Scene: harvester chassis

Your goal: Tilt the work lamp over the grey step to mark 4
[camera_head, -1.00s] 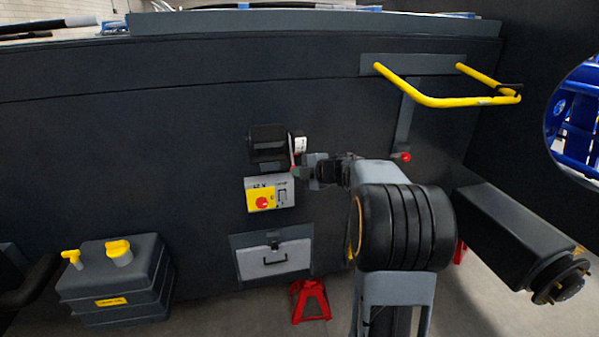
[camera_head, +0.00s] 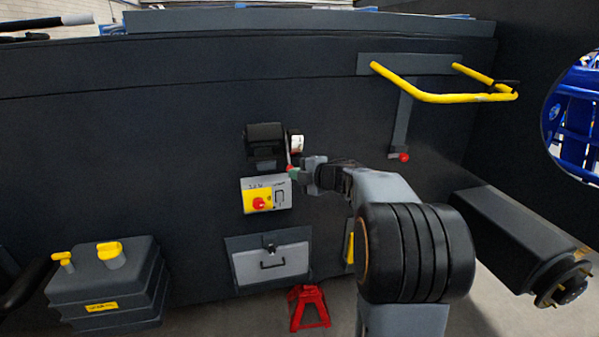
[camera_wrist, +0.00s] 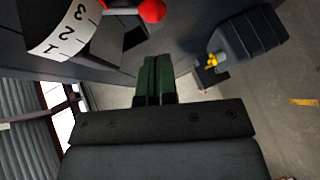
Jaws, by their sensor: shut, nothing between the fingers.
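The work lamp (camera_head: 265,136) is a dark box on the dark chassis wall, left of my gripper in the head view. A white scale (camera_head: 297,145) sits at its right side. In the wrist view the scale (camera_wrist: 62,33) shows the digits 1, 2 and 3; mark 4 and the pointer's reading cannot be made out. A red ball knob (camera_wrist: 152,10) lies at the top of the wrist view. My gripper (camera_wrist: 157,62) has its green fingers together, just short of the knob with a small gap in that view. In the head view my gripper (camera_head: 292,173) is just below the scale.
A grey-yellow switch box (camera_head: 267,195) with a red button is just below my gripper. A grey panel with a handle (camera_head: 272,264) is lower. A yellow rail (camera_head: 440,98) and a red-tipped lever (camera_head: 403,157) are right. A dark tank (camera_head: 105,285) stands lower left.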

